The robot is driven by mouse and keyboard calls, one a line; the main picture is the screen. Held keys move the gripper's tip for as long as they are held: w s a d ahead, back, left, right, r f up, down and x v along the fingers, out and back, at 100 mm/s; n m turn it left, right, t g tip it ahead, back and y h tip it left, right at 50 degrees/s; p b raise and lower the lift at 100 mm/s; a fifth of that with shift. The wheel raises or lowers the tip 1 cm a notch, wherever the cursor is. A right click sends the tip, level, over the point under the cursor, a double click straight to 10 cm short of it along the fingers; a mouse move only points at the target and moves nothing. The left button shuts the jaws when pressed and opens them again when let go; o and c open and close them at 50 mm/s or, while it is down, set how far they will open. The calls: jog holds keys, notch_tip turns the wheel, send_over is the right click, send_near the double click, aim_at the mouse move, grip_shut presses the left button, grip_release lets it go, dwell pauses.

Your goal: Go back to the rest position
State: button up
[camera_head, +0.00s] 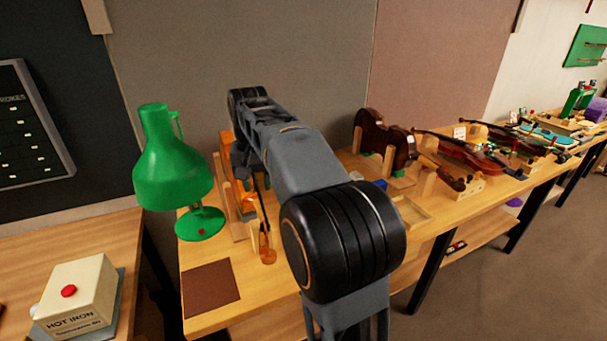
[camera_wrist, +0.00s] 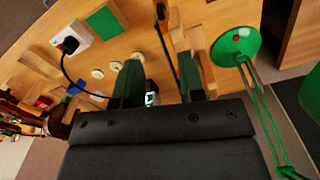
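My gripper (camera_wrist: 167,70) shows in the wrist view with its two dark fingers spread apart over the bench. I see nothing clamped between the fingers. A small white and dark item shows low between them, and I cannot tell what it is. In the head view my arm reaches out over the wooden bench (camera_head: 262,297), and it hides most of the gripper. The fingers cannot be made out there.
A green lamp (camera_head: 172,170) stands left of my arm, its base also in the wrist view (camera_wrist: 237,45). A brown mat (camera_head: 211,288) lies in front. Violins (camera_head: 462,152) rest on stands at right. A hot iron box (camera_head: 78,295) sits on the left table.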

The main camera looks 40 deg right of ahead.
dwell(0.6)
jog(key=shift+n+t, duration=0.4)
jog(key=shift+n, duration=0.2)
jog(key=f, duration=0.4)
jog(key=shift+w+f, duration=0.15)
jog(key=shift+w, duration=0.05)
jog(key=s+a+f+n+t, duration=0.1)
jog(key=s+a+f, duration=0.3)
jog(key=s, duration=0.4)
jog(key=s+a+f+n+t, duration=0.2)
jog(key=s+a+f+n, duration=0.1)
jog(key=s, duration=0.5)
jog(key=shift+a+f, duration=0.6)
jog(key=shift+f, duration=0.15)
jog(key=shift+s, duration=0.1)
